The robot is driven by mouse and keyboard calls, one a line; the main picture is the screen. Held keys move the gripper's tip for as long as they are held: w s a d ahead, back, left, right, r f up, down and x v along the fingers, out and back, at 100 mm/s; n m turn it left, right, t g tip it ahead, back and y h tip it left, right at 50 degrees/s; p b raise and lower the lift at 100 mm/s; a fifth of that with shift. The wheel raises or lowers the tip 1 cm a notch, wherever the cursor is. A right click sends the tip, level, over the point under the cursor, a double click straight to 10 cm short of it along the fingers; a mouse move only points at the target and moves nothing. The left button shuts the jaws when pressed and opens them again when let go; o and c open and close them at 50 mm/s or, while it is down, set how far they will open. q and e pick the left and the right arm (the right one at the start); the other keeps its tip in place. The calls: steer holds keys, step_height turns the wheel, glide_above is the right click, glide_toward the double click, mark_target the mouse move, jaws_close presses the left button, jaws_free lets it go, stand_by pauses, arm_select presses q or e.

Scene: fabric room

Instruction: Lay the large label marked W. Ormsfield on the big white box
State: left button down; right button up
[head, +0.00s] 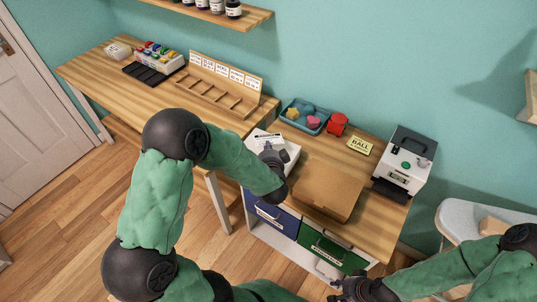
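A white box (290,147) stands on the wooden desk, left of a brown cardboard box. A pale label with dark print (268,139) shows at the top of the white box; its words are too small to read, and I cannot tell whether it lies flat on the box. My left gripper (271,151) is over the white box, close to the label's near edge, and hides part of the box. Whether its fingers are shut is unclear. My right gripper (338,285) is low in front of the drawers, near a small white object; its fingers are too small to judge.
The brown box (328,188) fills the desk's middle. Behind are a blue tray (304,117), a red container (337,124) and a yellow "BALL" card (360,145). A white machine (406,160) stands right. Blue and green drawers (333,250) face front. A wooden rack (215,91) stands left.

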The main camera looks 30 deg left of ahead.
arm_select(q)
steer(key=shift+f+b, duration=0.4)
steer(key=shift+f, duration=0.25)
steer(key=shift+f+b, duration=0.65)
steer(key=shift+f, duration=0.6)
steer(key=c, duration=1.6)
jaws_free()
